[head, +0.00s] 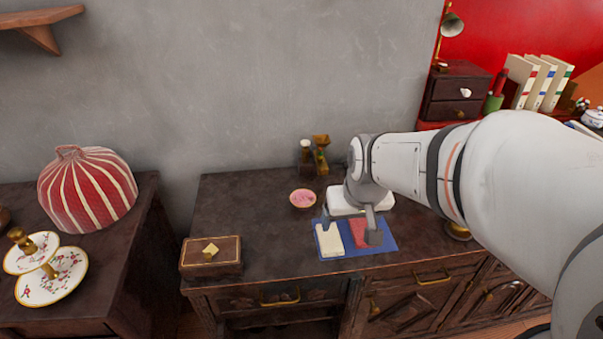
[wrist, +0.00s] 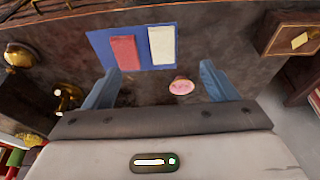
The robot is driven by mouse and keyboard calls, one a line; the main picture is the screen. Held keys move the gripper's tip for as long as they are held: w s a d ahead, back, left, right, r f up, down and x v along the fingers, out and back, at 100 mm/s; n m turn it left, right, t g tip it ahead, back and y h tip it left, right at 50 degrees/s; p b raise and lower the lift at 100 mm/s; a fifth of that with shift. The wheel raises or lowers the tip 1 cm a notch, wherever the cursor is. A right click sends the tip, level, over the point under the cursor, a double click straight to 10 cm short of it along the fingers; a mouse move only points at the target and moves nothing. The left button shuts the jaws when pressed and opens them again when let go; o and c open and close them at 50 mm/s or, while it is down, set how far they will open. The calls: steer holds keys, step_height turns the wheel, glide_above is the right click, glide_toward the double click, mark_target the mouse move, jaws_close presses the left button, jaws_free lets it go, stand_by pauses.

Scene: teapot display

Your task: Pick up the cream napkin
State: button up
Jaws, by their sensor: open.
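The cream napkin (head: 329,240) lies flat on a blue mat (head: 332,255) on the dark cabinet top, left of a red napkin (head: 360,234). In the wrist view the cream napkin (wrist: 162,45) is on the right of the red napkin (wrist: 124,51), both on the blue mat (wrist: 99,42). My gripper (head: 350,228) is above the mat in the head view, its fingers apart and empty, partly covering the red napkin. In the wrist view my gripper (wrist: 158,80) has both fingers spread wide, with the napkins beyond the fingertips.
A pink dish (head: 303,198) sits behind the mat to the left. A wooden box (head: 211,258) stands at the cabinet's left front. An hourglass (head: 321,155) stands at the back by the wall. The cabinet top between box and dish is clear.

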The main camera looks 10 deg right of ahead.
steer(key=b, duration=0.7)
glide_toward(330, 238)
steer(key=shift+s+d+f+t, duration=0.1)
steer(key=shift+s+f+t, duration=0.1)
steer(key=shift+s, duration=0.2)
steer(key=shift+s+d+f+t, duration=0.1)
steer(key=shift+s+f+t, duration=0.1)
steer(key=shift+s, duration=0.2)
steer(key=x, duration=0.2)
steer(key=b+x, duration=0.1)
steer(key=x, duration=0.2)
steer(key=w+b+x, duration=0.1)
steer(key=x, duration=0.2)
steer(key=shift+a+r, duration=0.25)
steer(key=shift+c, duration=0.6)
steer(key=c, duration=1)
steer(key=shift+o, duration=0.2)
steer(key=shift+r, duration=0.1)
